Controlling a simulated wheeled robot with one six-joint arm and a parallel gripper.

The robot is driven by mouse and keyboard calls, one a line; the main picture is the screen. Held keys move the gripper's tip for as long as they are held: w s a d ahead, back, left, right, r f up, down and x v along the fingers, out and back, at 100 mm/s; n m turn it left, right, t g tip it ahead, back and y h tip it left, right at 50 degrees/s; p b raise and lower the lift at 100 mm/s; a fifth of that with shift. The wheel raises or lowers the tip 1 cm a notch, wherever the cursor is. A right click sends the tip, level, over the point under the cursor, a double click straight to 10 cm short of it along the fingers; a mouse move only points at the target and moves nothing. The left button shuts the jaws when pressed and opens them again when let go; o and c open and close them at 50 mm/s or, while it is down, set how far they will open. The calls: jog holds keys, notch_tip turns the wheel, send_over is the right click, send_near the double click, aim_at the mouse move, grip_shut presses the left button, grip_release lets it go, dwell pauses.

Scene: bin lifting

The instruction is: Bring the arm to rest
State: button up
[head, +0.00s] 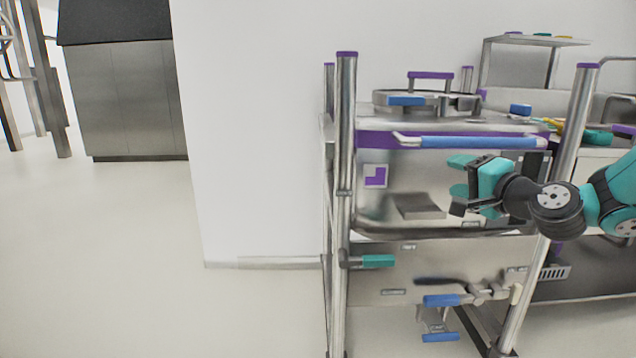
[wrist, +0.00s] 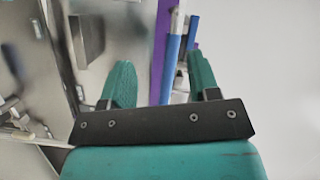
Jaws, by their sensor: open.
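My gripper (head: 456,178) is at the right in the head view, in front of the steel bin (head: 400,215) with its purple upper band. In the wrist view my gripper (wrist: 160,85) shows two teal fingers standing apart with nothing between them. The blue bar handle (head: 470,142) of the bin runs just above my gripper in the head view. In the wrist view the blue bar (wrist: 170,68) and the purple band (wrist: 160,40) show beyond the gap between the fingers. My arm comes in from the right edge.
A steel post (head: 345,200) stands left of the bin, and another post (head: 570,150) stands close to my arm. A lid with a blue handle (head: 406,101) sits on top. Below are a teal handle (head: 378,261) and a blue handle (head: 441,300). The floor (head: 110,260) at left is clear.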

jog(key=s+a+f+n+g+y, duration=0.1)
jog(key=s+a+n+g+y, duration=0.2)
jog(key=s+a+n+g, duration=0.55)
jog(key=s+a+f+n+g+h, duration=0.2)
jog(key=s+n+g, duration=0.1)
jog(key=s, duration=0.6)
jog(key=s+a+f+n+g+h, duration=0.2)
jog(key=s+n, duration=0.1)
jog(key=s, duration=0.6)
jog(key=s+a+f+n+g+h, duration=0.2)
jog(key=s+n+g, duration=0.1)
jog(key=s, duration=0.5)
notch_tip(320, 180, up, 25)
jog(key=p, duration=2.4)
jog(key=shift+d+y+p, duration=0.25)
jog(key=shift+y+p, duration=0.05)
jog(key=shift+p, duration=0.05)
